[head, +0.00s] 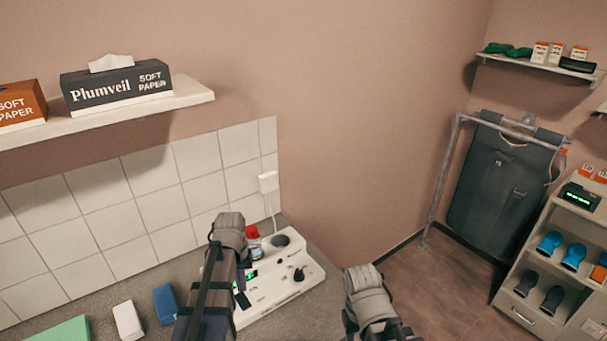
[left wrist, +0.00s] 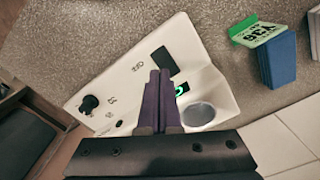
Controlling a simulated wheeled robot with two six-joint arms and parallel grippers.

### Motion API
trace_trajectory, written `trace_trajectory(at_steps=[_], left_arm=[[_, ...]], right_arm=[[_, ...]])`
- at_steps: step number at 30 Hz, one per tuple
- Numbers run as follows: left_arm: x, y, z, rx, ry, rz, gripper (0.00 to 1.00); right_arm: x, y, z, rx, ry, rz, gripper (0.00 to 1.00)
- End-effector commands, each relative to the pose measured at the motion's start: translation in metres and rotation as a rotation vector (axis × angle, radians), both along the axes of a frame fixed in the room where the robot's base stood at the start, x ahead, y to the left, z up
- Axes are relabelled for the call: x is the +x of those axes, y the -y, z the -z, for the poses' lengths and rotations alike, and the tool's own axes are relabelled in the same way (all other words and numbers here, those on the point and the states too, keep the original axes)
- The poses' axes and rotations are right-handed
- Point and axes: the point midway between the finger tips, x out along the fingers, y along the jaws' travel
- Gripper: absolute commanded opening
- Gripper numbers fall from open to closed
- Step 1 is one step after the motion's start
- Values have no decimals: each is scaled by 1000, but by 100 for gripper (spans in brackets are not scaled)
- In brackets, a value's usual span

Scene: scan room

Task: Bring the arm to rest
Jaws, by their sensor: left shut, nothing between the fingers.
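My left arm (head: 207,290) reaches over the counter in the head view, beside a white control panel (head: 305,278), and covers part of it. In the left wrist view my left gripper (left wrist: 160,75) has its dark fingers together, with nothing between them. They overlap the white panel (left wrist: 110,85), next to its black window and green display; I cannot tell whether they touch it. My right arm (head: 370,300) shows at the bottom of the head view; its gripper is not visible.
A blue box (head: 165,303), a white box (head: 128,320) and a green box (head: 62,331) stand on the counter (head: 305,320). A shelf (head: 190,92) with tissue boxes hangs above. A rack with a dark apron (head: 495,185) and a side cabinet stand right, past open floor.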

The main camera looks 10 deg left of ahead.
Motion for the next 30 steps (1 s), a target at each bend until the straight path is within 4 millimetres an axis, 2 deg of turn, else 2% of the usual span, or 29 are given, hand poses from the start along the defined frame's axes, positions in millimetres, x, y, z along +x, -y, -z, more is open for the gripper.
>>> trace_trajectory(at_steps=[2, 5, 9, 12, 16, 21, 30], left_arm=[[-4, 12, 4, 2, -3, 25, 0], [-14, 45, 13, 12, -10, 97, 0], [-41, 106, 29, 35, -27, 248, 0], [-63, 145, 38, 53, -38, 355, 0], [-89, 182, 48, 73, -47, 471, 0], [-112, 208, 54, 92, -54, 565, 0], [-119, 217, 55, 99, -57, 596, 0]], right_arm=[[0, 0, 4, 0, 0, 0, 50], [0, 0, 13, 0, 0, 0, 50], [0, 0, 29, 0, 0, -1, 50], [0, 0, 39, 0, 0, -2, 50], [0, 0, 49, -1, 0, -2, 50], [0, 0, 56, -1, 0, -3, 50], [0, 0, 56, -1, 0, -3, 50]])
